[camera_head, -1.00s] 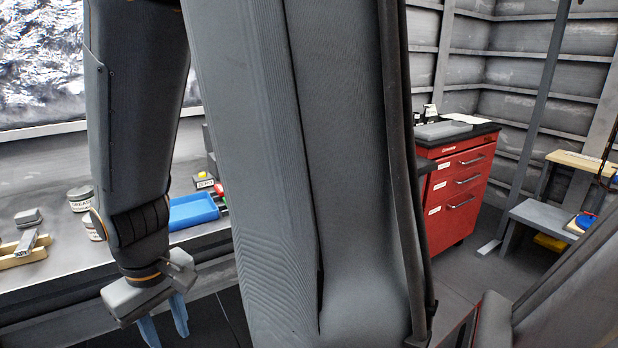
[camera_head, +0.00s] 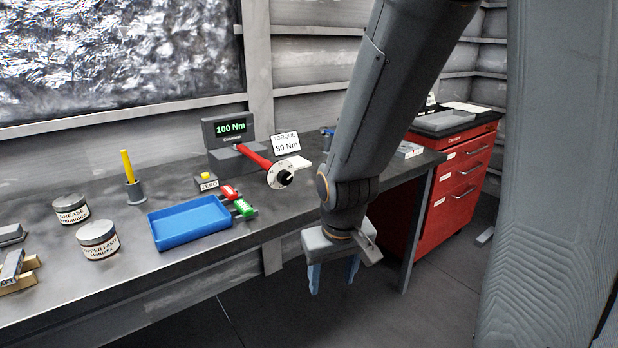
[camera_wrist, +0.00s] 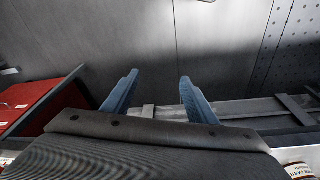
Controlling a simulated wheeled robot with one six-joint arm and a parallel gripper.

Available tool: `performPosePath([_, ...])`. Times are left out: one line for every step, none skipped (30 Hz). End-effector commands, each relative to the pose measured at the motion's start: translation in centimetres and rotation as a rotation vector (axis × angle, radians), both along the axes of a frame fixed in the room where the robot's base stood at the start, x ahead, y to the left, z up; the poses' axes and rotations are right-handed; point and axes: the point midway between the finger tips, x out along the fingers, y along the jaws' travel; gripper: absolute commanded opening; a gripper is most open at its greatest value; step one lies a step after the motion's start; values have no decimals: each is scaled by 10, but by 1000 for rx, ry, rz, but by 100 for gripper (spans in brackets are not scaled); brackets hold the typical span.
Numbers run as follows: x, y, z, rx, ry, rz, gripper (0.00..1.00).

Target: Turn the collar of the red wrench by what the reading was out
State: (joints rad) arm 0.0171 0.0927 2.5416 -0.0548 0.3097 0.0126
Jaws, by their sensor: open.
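The red wrench (camera_head: 255,156) lies with one end at the torque tester (camera_head: 228,131) on the bench, and its round white collar (camera_head: 288,171) with a black knob points toward the bench's front edge. The tester's display reads 100 Nm. A card (camera_head: 285,144) behind the wrench says TORQUE 80 Nm. My gripper (camera_head: 333,280) hangs empty in front of the bench edge, right of the collar and lower than it, fingers pointing down. In the wrist view my gripper's blue fingers (camera_wrist: 158,88) are apart with nothing between them. The wrench is not in the wrist view.
A blue tray (camera_head: 190,222), red and green tools (camera_head: 240,203) and a yellow button marked ZERO (camera_head: 206,177) are near the wrench. Grease (camera_head: 71,209) and paste (camera_head: 97,240) tins stand at left. A red drawer cabinet (camera_head: 462,175) stands right. Floor before the bench is clear.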

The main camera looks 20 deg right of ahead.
Motion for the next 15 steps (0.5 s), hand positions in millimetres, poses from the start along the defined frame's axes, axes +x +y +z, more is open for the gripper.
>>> performPosePath([19,-6,-4,-8,-58,6,52])
performPosePath([33,-10,-6,-12,-103,11,52])
performPosePath([54,-15,-7,-15,-170,20,52])
performPosePath([69,-18,-8,-17,-222,28,52])
performPosePath([84,-21,-8,-17,-274,37,52])
performPosePath([103,-24,-7,-17,-343,48,52])
performPosePath([116,-26,-6,-15,-395,58,52])
performPosePath([129,-28,-4,-10,-447,67,52])
performPosePath([146,-28,-1,-2,-516,82,52])
performPosePath([157,-29,1,5,-567,91,52])
performPosePath([168,-29,4,14,-619,101,52])
performPosePath([182,-28,9,29,-687,116,52])
performPosePath([191,-28,13,42,-739,125,52])
performPosePath([199,-27,16,56,-789,136,52])
performPosePath([209,-26,22,78,-856,150,52])
